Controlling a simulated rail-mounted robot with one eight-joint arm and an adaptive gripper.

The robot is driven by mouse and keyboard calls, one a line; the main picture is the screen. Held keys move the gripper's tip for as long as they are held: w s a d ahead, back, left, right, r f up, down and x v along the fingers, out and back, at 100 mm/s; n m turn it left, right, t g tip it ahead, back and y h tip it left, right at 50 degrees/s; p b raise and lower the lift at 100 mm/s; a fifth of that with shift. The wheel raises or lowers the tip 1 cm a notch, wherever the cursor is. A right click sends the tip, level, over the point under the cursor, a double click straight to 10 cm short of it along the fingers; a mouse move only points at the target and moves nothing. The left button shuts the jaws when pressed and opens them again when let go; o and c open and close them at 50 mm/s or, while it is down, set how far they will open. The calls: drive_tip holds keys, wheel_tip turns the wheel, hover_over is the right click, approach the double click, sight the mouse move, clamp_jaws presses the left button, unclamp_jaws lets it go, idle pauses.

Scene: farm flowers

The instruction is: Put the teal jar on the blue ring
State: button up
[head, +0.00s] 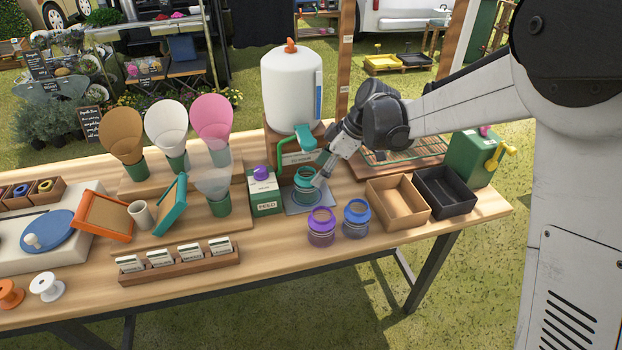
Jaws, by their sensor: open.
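The teal jar (304,184) stands upright under the spout of the white dispenser (291,88), at the middle of the table. It is on a grey-blue square plate (323,204). My gripper (319,178) is open at the jar's upper right side, with its fingers pointing down and left. I cannot tell whether the fingers touch the jar. No separate blue ring is clearly visible. The jar's base hides the middle of the plate, so I cannot tell what lies directly under it.
A purple jar (321,227) and a blue jar (356,219) stand in front of the plate. A green feed box (264,192) is close on the left. Brown (399,204) and black (445,192) trays are on the right. The front right tabletop is mostly clear.

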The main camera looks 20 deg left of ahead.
drive_tip(key=shift+v, duration=2.25)
drive_tip(key=s+d+r+m+t+h, duration=0.1)
drive_tip(key=s+d+r+m, duration=0.2)
drive_tip(key=d, duration=0.3)
drive_tip(key=s+d+r+m+t, duration=0.2)
drive_tip(key=s+d+r+m, duration=0.1)
drive_tip(key=s+d+r, duration=0.15)
drive_tip(key=s+d+r+m+t+h, duration=0.1)
drive_tip(key=s+d+r+m, duration=0.15)
drive_tip(key=d, duration=0.35)
drive_tip(key=s+d+f+m+t+h, duration=0.1)
drive_tip(key=s+d+m+t+h, duration=0.3)
drive_tip(key=s+d+m, duration=0.7)
drive_tip(key=s+d, duration=0.5)
drive_tip(key=shift+s+f, duration=0.35)
